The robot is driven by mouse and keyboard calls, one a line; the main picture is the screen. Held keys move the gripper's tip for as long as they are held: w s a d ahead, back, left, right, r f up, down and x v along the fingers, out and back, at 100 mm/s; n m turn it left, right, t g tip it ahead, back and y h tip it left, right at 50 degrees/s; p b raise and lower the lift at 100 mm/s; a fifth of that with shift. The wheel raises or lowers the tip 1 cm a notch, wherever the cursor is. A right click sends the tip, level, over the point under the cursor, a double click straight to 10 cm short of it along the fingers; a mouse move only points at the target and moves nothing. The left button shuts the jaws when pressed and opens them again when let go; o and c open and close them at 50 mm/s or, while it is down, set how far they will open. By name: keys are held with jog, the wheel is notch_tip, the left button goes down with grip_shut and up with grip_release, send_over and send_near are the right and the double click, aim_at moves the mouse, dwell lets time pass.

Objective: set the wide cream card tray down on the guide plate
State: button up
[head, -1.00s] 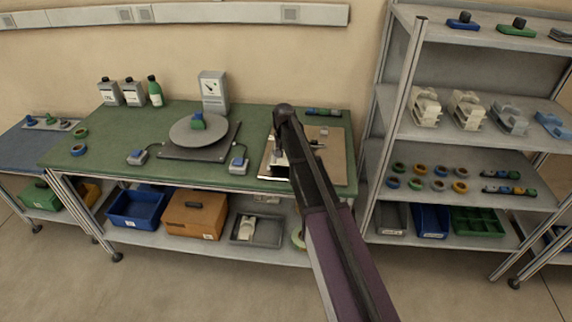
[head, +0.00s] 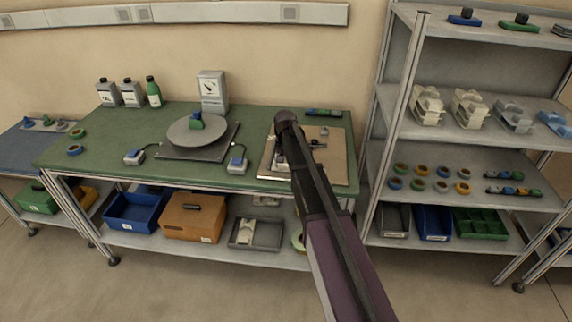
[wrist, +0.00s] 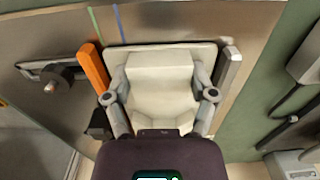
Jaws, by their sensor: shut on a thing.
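The wide cream card tray (wrist: 160,68) is held in my gripper (wrist: 162,92), whose two grey fingers close on it from both sides in the wrist view. The guide plate (wrist: 190,24) is the brownish plate under and behind it. It also shows at the right end of the green bench in the head view (head: 337,160). In the wrist view the tray lies between an orange bar (wrist: 94,70) on its left and a grey bar (wrist: 229,68) on its right. Whether the tray touches the plate I cannot tell. In the head view my arm hides most of the gripper and tray.
A dark clamp-like part (wrist: 60,78) sits on the plate's left side in the wrist view. A round turntable (head: 197,130) stands left of the plate on the bench. A shelf rack (head: 405,110) stands close on the right. Free green bench top lies at far left.

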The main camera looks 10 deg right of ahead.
jog(key=o, duration=1.2)
jog(key=shift+f, duration=0.1)
jog(key=shift+r, duration=0.2)
notch_tip(320, 180, up, 12)
jog(key=p, duration=1.2)
jog(key=s+n, duration=0.1)
jog(key=s, duration=0.8)
jog(key=s+n, duration=0.1)
jog(key=s, duration=0.9)
jog(key=s+n, duration=0.1)
jog(key=s, duration=0.9)
jog(key=shift+d+n, duration=0.15)
jog(key=shift+n, duration=0.15)
